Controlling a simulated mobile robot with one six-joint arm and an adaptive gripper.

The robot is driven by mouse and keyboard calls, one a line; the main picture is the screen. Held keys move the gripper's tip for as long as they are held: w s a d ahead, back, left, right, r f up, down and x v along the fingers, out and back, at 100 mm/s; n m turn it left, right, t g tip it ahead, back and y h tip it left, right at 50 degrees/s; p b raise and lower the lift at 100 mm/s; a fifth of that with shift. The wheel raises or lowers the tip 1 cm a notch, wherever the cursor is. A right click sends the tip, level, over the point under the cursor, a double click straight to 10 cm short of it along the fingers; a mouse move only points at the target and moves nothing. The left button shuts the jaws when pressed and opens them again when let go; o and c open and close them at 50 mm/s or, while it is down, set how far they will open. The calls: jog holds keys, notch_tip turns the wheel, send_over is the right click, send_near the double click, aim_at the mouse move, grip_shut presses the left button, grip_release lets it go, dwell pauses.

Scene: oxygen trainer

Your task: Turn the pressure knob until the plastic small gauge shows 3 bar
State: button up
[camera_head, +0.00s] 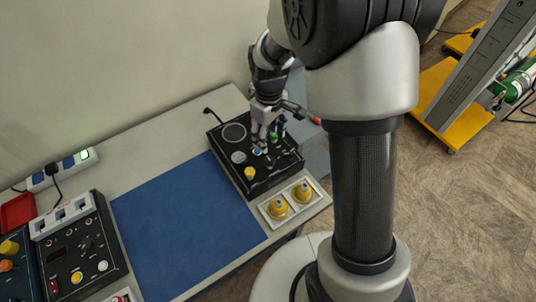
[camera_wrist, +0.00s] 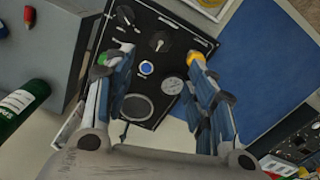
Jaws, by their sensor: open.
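A black panel box (camera_head: 225,153) stands on the table, and it also shows in the wrist view (camera_wrist: 176,27). A small white round gauge (camera_wrist: 172,86) is on it, also in the head view (camera_head: 239,157); its reading is too small to make out. A black knob with a white mark (camera_wrist: 158,42) and a blue round control (camera_wrist: 146,68) are near the panel's middle; I cannot tell which is the pressure knob. My gripper (camera_wrist: 158,62) is open and empty over the panel, its fingers on either side of the blue control. The head view shows my gripper (camera_head: 264,146) low over it.
A yellow control (camera_head: 250,173) and a green one (camera_wrist: 102,58) sit close to my fingers. A white tray (camera_head: 316,199) with two yellow parts lies in front of the panel. A blue mat (camera_head: 185,225) is clear. Another control box (camera_head: 82,255) stands at left.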

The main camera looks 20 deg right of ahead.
aim_at(270, 158)
notch_tip(270, 158, down, 12)
jog(key=shift+r+b, duration=0.25)
jog(key=shift+b, duration=0.7)
jog(key=shift+c, duration=0.2)
jog(key=c, duration=1)
jog(key=shift+c, duration=0.2)
jog(key=m, duration=0.4)
jog(key=shift+d+m, duration=0.15)
jog(key=shift+m, duration=2.25)
